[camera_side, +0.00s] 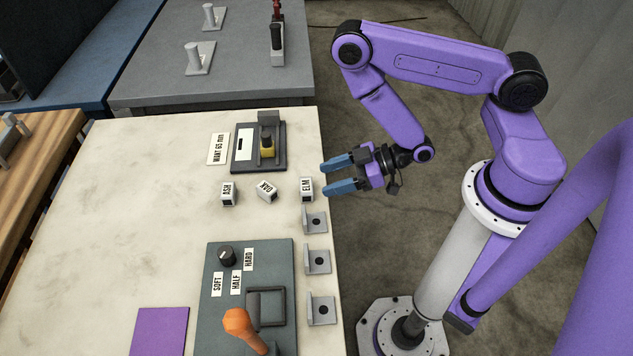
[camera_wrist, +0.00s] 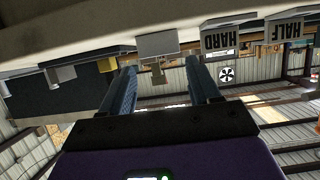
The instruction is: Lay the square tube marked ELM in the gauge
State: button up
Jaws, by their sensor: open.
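The square tube marked ELM (camera_side: 306,184) is a short white piece on the pale table, near its right edge. Tubes marked OAK (camera_side: 266,190) and ASH (camera_side: 228,193) lie to its left. The gauge (camera_side: 243,165) is a dark plate behind them, with a white panel, a yellow block with a dark top (camera_side: 267,148) and a dark end block. My gripper (camera_side: 327,178) is open and empty, its blue fingers pointing left, just right of ELM and seemingly apart from it. The fingers also show in the wrist view (camera_wrist: 162,78); no label on a tube is readable there.
A card reading WANT 65 mm (camera_side: 217,149) lies left of the gauge. Several grey brackets (camera_side: 317,261) line the table's right edge. A panel (camera_side: 214,262) with a knob (camera_side: 227,256), SOFT, HALF and HARD labels and an orange handle (camera_side: 240,325) is nearer.

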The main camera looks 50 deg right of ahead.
dwell(0.4)
jog(key=a+r+g, duration=0.1)
jog(key=w+a+r+n+g+h, duration=0.1)
jog(key=a, duration=0.1)
jog(key=a+r+n+g, duration=0.1)
jog(key=a, duration=0.1)
jog(key=shift+w+r+h, duration=0.1)
jog(key=shift+w+h, duration=0.2)
jog(key=s+d+r+n+g+h, duration=0.1)
jog(key=s+d+r+g+h, duration=0.25)
jog(key=s+r, duration=0.55)
jog(key=s+d+r+n+g+h, duration=0.1)
jog(key=s+d+r+g+h, duration=0.3)
jog(key=s+r, duration=0.55)
jog(key=n, duration=1.4)
send_over(306, 185)
notch_tip(306, 185, down, 6)
jog(key=shift+t+h, duration=0.25)
jog(key=shift+t, duration=0.2)
notch_tip(306, 185, down, 17)
jog(key=shift+r, duration=0.1)
